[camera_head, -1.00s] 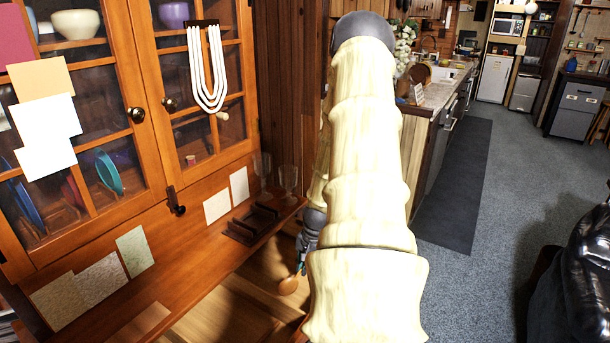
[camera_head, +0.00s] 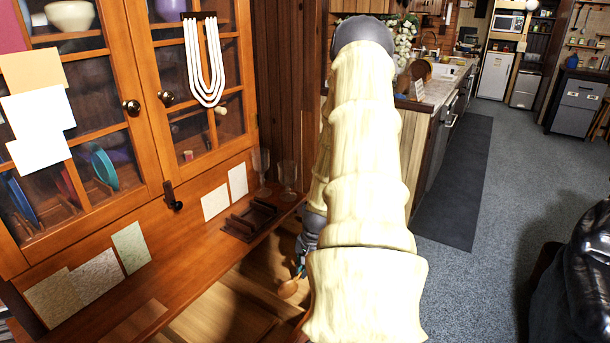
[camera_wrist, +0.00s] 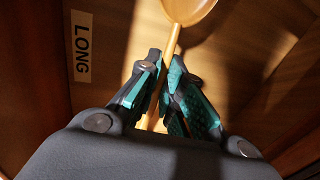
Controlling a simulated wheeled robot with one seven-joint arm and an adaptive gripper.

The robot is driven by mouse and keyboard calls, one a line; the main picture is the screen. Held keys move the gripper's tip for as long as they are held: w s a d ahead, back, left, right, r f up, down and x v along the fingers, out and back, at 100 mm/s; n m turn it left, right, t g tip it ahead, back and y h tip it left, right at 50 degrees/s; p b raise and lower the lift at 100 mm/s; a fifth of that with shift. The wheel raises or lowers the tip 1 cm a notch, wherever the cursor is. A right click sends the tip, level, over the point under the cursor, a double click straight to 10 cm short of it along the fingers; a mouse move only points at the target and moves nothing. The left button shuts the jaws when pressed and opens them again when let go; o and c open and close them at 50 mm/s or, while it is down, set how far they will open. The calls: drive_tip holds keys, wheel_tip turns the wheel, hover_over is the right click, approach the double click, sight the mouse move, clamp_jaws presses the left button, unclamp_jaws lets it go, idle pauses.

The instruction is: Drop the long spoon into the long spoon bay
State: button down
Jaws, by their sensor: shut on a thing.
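The long spoon is wooden, with a rounded bowl (camera_head: 288,289) in the head view and a thin pale handle (camera_wrist: 172,46) in the wrist view. My gripper (camera_wrist: 166,62) is shut on the handle, and the bowl sticks out past the fingertips. In the head view my gripper (camera_head: 300,268) is small and partly hidden by my arm. A white label reading LONG (camera_wrist: 82,47) lies on the wood left of the fingers in the wrist view, marking the long spoon bay. The spoon is over the wooden compartments; its height above the floor of the bay is unclear.
Wooden compartments (camera_head: 215,305) lie below the cabinet ledge. A dark small rack (camera_head: 249,219) and clear glasses (camera_head: 287,174) stand on the ledge. The glass-doored cabinet (camera_head: 150,160) rises at left. Open carpet lies at right, beside a black leather seat (camera_head: 588,275).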

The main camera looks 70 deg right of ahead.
drive_tip(key=c, duration=1.5)
unclamp_jaws()
drive_tip(key=shift+r, duration=0.1)
drive_tip(key=r, duration=0.4)
drive_tip(key=s+r, duration=0.1)
drive_tip(key=r, duration=0.2)
drive_tip(key=s+r, duration=0.1)
drive_tip(key=r, duration=0.3)
drive_tip(key=shift+s+a+r, duration=0.1)
drive_tip(key=shift+a+r, duration=0.15)
drive_tip(key=shift+r, duration=0.05)
